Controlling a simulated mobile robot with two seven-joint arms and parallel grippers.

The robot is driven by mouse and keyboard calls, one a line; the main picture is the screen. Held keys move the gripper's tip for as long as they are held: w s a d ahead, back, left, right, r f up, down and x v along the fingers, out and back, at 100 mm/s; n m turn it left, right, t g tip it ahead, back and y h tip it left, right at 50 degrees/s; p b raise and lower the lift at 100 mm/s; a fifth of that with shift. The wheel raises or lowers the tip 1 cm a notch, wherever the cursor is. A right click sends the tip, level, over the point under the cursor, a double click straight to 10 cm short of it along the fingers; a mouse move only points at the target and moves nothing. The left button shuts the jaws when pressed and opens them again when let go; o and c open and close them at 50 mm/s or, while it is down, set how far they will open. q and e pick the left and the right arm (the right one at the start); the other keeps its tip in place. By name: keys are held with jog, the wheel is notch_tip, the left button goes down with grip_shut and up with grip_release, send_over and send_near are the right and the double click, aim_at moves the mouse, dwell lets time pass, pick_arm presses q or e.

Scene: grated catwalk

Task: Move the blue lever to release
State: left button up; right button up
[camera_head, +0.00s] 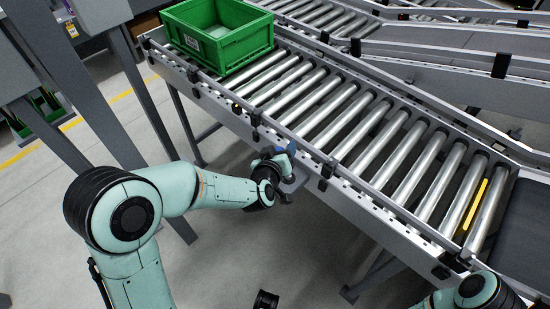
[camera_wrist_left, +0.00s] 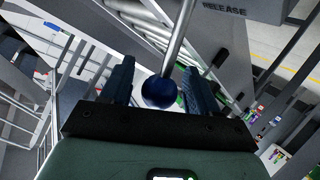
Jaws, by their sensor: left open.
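The lever's round dark blue knob (camera_wrist_left: 159,92) sits on a metal rod (camera_wrist_left: 180,40) in the left wrist view. My left gripper (camera_wrist_left: 157,76) is open, with one finger on each side of the knob. Whether either finger touches the knob cannot be told. A grey plate with the label "RELEASE" (camera_wrist_left: 224,8) shows at the top of that view. In the head view my left gripper (camera_head: 284,161) is at the near side of the roller conveyor, and the lever is mostly hidden there. My right gripper is not seen.
The roller conveyor (camera_head: 345,120) runs from upper left to lower right. A green crate (camera_head: 220,50) stands on its far left end. Grey steel posts (camera_head: 75,75) rise at the left. A conveyor leg (camera_head: 185,125) stands near my left arm.

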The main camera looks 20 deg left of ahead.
pick_arm(q)
jog(key=b+v, duration=0.1)
jog(key=v, duration=1.1)
jog(key=shift+s, duration=0.3)
jog(key=shift+r, duration=0.15)
jog(key=shift+d, duration=0.1)
